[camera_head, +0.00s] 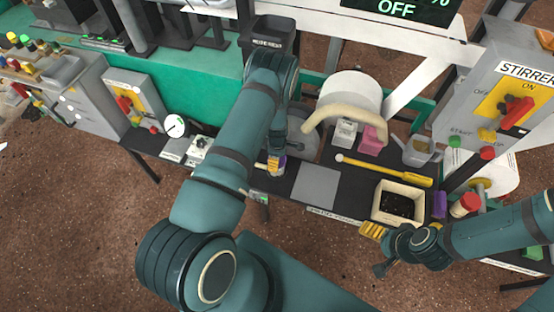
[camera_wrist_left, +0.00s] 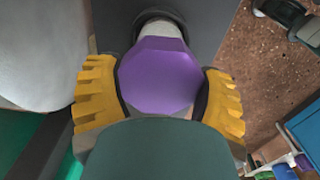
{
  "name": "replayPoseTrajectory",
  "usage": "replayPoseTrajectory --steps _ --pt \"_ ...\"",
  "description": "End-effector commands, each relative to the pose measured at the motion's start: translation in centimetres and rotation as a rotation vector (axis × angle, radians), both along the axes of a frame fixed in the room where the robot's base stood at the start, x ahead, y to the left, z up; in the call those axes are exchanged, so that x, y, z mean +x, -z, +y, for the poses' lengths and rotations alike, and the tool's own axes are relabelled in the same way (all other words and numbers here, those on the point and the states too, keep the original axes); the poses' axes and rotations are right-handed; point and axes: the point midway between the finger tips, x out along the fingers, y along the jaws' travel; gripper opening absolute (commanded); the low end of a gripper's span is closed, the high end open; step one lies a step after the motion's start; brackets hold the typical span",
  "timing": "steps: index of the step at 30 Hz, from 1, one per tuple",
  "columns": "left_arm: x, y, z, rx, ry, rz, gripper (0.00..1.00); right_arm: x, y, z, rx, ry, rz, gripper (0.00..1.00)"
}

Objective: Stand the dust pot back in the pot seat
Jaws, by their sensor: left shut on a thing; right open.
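My left gripper (camera_wrist_left: 160,100) is shut on a pot with a purple eight-sided top (camera_wrist_left: 158,78), which I take to be the dust pot. Its pale round body shows beyond the top in the left wrist view, with a dark ring (camera_wrist_left: 152,15) around or behind it. I cannot tell whether this ring is the pot seat or whether the pot rests in it. In the head view the left gripper (camera_head: 276,165) is low at the dark bench, and the pot is mostly hidden. My right gripper (camera_head: 378,250) is open and empty at the bench's front edge.
A cream tray (camera_head: 400,182) of dark pieces stands near my right gripper. A yellow-handled tool (camera_head: 385,170), pink block (camera_head: 371,140), white block (camera_head: 344,133) and grey jug (camera_head: 416,152) lie behind. A grey square plate (camera_head: 316,186) is bare. The stirrer box (camera_head: 500,90) stands at right.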

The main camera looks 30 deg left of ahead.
Motion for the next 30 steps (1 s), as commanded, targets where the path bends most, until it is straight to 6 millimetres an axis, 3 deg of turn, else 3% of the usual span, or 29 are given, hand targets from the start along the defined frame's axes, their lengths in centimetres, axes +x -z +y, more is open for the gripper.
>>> replayPoseTrajectory --steps 10,11,13,23,30 --pt "0.1 0.2 0.0 0.000 0.000 -0.002 0.28 0.0 -0.1 0.0 0.000 0.000 0.000 0.89" --pt "0.1 0.3 0.0 0.000 0.000 -0.002 0.78 0.0 -0.1 0.0 0.000 0.000 0.000 0.89" --pt "0.1 0.2 0.0 0.000 0.000 -0.002 1.00 0.0 -0.1 0.0 0.000 0.000 0.000 0.89" --pt "0.1 -0.3 0.0 0.001 0.000 -0.003 1.00 0.0 -0.1 0.0 0.000 0.000 0.000 0.89" --pt "0.2 -4.3 0.0 0.002 0.000 -0.005 1.00 -0.2 -1.3 0.0 0.001 -0.001 0.005 0.89"
